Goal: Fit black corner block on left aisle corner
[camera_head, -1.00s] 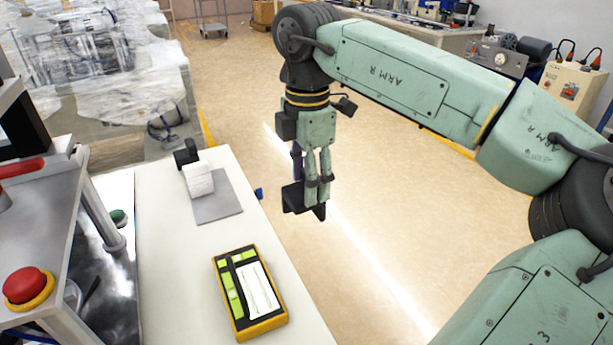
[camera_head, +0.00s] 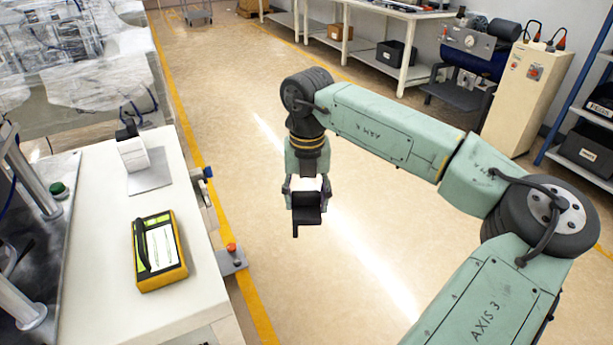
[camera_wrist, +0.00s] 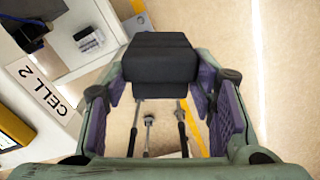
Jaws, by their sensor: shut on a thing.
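The black corner block (camera_head: 308,207) is held by my gripper (camera_head: 306,186) over the open floor, to the right of the white table (camera_head: 95,210). In the wrist view the block (camera_wrist: 160,62) sits between the two purple-padded fingers (camera_wrist: 160,95), which are closed on its sides. In the head view it looks angular, with a part hanging down. The block is clear of the table and touches nothing but the fingers. I cannot tell which corner is the left aisle corner.
A bracket with an orange knob (camera_head: 231,248) sticks out at the table's side. The aisle floor (camera_head: 240,130) is clear.

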